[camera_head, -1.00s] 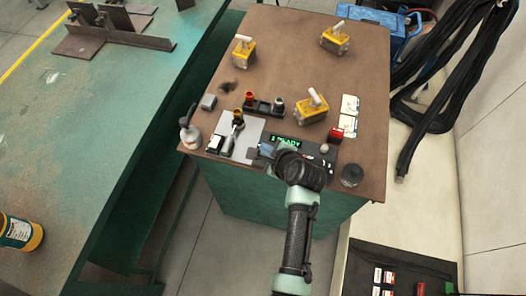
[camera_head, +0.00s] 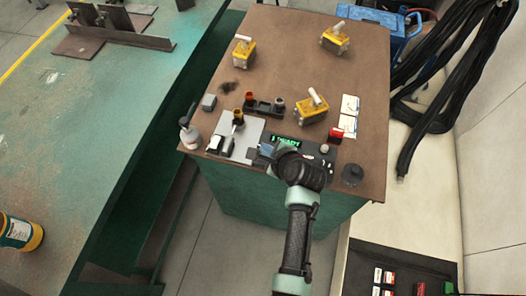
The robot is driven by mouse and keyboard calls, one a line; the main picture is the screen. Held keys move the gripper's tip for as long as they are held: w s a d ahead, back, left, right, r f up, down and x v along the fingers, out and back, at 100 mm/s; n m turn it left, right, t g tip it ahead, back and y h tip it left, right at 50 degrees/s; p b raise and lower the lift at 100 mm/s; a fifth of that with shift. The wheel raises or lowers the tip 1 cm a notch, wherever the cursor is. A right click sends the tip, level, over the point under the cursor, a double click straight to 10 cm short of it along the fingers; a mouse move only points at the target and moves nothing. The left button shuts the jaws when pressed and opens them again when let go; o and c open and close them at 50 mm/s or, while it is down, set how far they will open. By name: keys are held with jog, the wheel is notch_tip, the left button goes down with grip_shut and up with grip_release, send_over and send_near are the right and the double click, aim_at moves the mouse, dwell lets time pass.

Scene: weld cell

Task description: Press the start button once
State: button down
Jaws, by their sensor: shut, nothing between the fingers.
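A control panel (camera_head: 318,159) with a small green-lit display (camera_head: 286,140) sits at the front edge of the brown-topped cabinet. The display's lettering is too small to read surely. A pale round knob or button (camera_head: 324,148) shows right of the display. I cannot tell which control is the start button; my wrist covers part of the panel. My arm reaches up from the bottom, and my gripper (camera_head: 267,150) is at the panel's left part, shut and empty. Its fingertips are mostly hidden, so contact with the panel cannot be told.
Yellow blocks with pale handles (camera_head: 312,108) stand on the cabinet top (camera_head: 285,60). A green workbench (camera_head: 90,130) is on the left. Black hoses (camera_head: 432,110) hang at right.

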jog(key=shift+f, duration=0.1)
jog(key=shift+f, duration=0.35)
jog(key=shift+f+b, duration=0.45)
jog(key=shift+f, duration=0.05)
dwell(0.6)
dwell(0.4)
jog(key=shift+r+p, duration=0.9)
jog(key=shift+p, duration=0.1)
notch_tip(320, 180, up, 5)
jog(key=p, duration=0.5)
jog(key=shift+r, duration=0.1)
dwell(0.4)
